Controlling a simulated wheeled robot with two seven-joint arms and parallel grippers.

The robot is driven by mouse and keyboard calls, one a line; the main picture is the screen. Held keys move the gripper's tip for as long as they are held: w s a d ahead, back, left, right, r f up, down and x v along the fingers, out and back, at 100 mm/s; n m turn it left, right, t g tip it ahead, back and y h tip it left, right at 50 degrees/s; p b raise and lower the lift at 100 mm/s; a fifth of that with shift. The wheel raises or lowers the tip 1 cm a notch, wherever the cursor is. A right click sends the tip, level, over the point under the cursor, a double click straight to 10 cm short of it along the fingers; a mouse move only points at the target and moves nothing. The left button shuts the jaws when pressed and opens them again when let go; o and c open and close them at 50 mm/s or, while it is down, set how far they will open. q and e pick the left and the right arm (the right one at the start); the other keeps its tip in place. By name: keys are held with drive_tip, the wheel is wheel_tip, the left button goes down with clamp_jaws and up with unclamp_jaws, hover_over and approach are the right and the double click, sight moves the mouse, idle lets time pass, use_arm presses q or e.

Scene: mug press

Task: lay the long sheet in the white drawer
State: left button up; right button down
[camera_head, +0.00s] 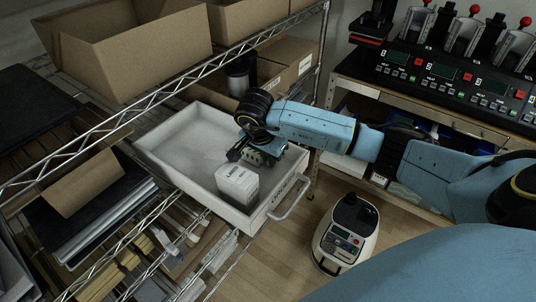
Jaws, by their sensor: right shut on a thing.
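The white drawer (178,151) is pulled out from the wire shelf, with its handle (291,199) at the front right. A white printed piece (237,186) is inside the drawer's front end, near the front wall. It looks block-like from here; I cannot tell whether it is the long sheet, and no other sheet stands out as it. My right gripper (246,157) reaches in over the drawer from the right. It is shut at the top edge of the white piece; the fingertips are partly hidden by the gripper's body. My left gripper is out of view.
Cardboard boxes (125,48) stand on the upper shelf. A dark cylinder (238,78) stands behind the drawer. Folders (88,208) lie on the left shelf. A white device (346,232) sits on the floor at right. Mug presses (450,70) stand on the back-right table. The drawer's far half is clear.

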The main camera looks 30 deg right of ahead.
drive_tip(key=shift+f, duration=0.1)
drive_tip(key=c, duration=1.5)
unclamp_jaws()
drive_tip(key=shift+c, duration=0.2)
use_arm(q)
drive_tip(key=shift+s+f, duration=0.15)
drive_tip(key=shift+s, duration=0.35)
